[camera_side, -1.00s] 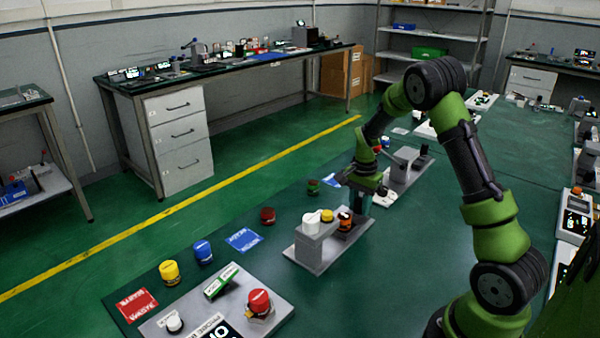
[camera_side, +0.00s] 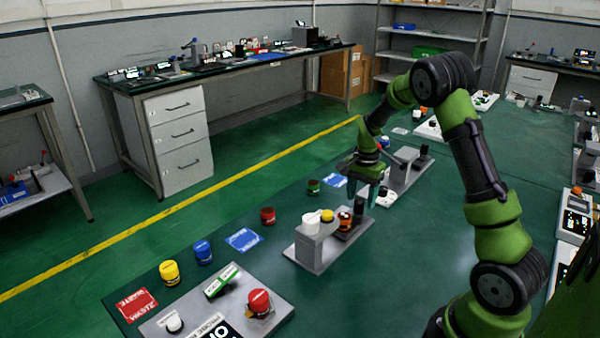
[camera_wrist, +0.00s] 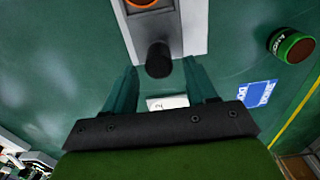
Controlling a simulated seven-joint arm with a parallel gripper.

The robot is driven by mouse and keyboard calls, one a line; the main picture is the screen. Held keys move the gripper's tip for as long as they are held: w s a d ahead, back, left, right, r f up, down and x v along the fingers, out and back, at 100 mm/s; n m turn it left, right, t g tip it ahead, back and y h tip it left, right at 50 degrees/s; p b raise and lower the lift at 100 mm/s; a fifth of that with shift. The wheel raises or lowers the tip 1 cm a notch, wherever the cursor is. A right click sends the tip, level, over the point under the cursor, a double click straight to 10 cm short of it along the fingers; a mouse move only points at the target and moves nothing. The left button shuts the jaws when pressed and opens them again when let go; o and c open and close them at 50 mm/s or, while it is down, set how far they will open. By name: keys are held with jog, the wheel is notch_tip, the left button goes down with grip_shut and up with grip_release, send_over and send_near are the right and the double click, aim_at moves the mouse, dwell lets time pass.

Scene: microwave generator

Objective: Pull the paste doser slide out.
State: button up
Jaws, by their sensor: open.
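The paste doser (camera_side: 318,250) is a grey stand in the side view, with a white cup, a yellow cap and an orange-and-black part on top. In the wrist view, its grey body (camera_wrist: 188,30) enters from the top, with an orange ring at the edge. A black round knob (camera_wrist: 159,60), apparently the slide's handle, sticks out of its near end. My gripper (camera_wrist: 160,68) is open, with teal fingers on either side of the knob's end. I cannot tell whether they touch it. My gripper (camera_side: 366,190) is over the doser's far end in the side view.
A green-banded jar (camera_wrist: 291,46) and a blue label (camera_wrist: 257,93) lie to the right in the wrist view. Another grey fixture (camera_side: 402,172) stands behind my gripper. Red, blue and yellow jars and a panel with a red button (camera_side: 259,302) are at the front left.

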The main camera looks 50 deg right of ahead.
aim_at(358, 218)
notch_tip(358, 218, up, 14)
jog(key=shift+r, duration=0.15)
dwell(0.3)
jog(key=s+a+r+n+t, duration=0.1)
jog(key=s+a+n, duration=0.3)
jog(key=a, duration=0.4)
jog(key=s+a+r+n+t+y, duration=0.1)
jog(key=s+a+r+n+t, duration=0.1)
jog(key=s+a+n, duration=0.3)
jog(key=s+a+r+n+t+y, duration=0.1)
jog(key=s+a+n+t, duration=0.3)
jog(key=a, duration=0.8)
jog(key=shift+s+a+r+n, duration=0.3)
jog(key=shift+s+r+n, duration=0.2)
jog(key=shift+s, duration=0.2)
